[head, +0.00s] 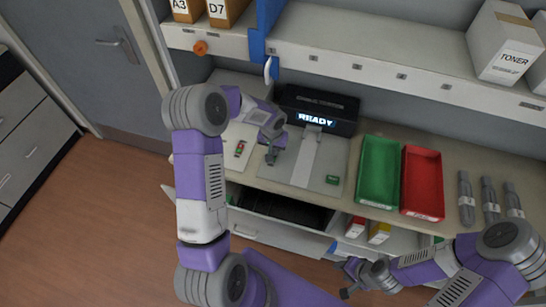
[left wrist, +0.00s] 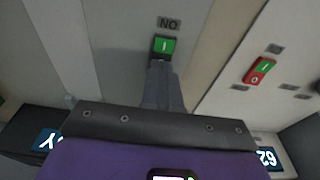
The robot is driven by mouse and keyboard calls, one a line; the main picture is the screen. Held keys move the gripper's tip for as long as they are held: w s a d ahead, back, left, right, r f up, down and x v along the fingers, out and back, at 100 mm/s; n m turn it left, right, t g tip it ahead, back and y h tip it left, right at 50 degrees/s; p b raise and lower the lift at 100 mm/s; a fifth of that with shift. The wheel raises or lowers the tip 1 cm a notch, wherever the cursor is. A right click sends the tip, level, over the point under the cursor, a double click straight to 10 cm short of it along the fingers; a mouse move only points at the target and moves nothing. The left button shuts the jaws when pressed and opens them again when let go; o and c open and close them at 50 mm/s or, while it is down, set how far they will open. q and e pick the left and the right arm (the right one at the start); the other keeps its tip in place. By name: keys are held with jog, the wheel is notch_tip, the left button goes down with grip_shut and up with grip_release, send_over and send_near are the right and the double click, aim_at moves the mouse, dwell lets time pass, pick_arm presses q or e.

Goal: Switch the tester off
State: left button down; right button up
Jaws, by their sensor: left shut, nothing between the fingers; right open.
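The tester (head: 345,122) is a black box with a lit READY display and a pale base plate. In the left wrist view a switch (left wrist: 164,45) with a green face marked I sits beside an upside-down ON label (left wrist: 168,23). My left gripper (left wrist: 165,75) is shut and empty, its fingertips right at that switch; they cover its near end, and I cannot tell whether they touch. In the head view my left gripper (head: 271,158) is over the left side of the base plate and hides this switch. My right gripper (head: 350,280) is open, low in front of the counter.
A second, red and green switch (head: 240,148) is on a panel left of my left gripper; it also shows in the left wrist view (left wrist: 260,70). A green tray (head: 378,172) and a red tray (head: 422,182) stand right of the tester. Grey cylinders (head: 466,198) lie farther right.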

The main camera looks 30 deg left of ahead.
pick_arm(q)
jog(key=shift+f+b, duration=0.3)
jog(key=shift+f, duration=0.05)
jog(key=shift+r, duration=0.1)
jog(key=shift+r+p, duration=0.55)
jog(key=shift+r, duration=0.05)
jog(key=shift+r+p, duration=1.65)
jog(key=shift+r, duration=1.2)
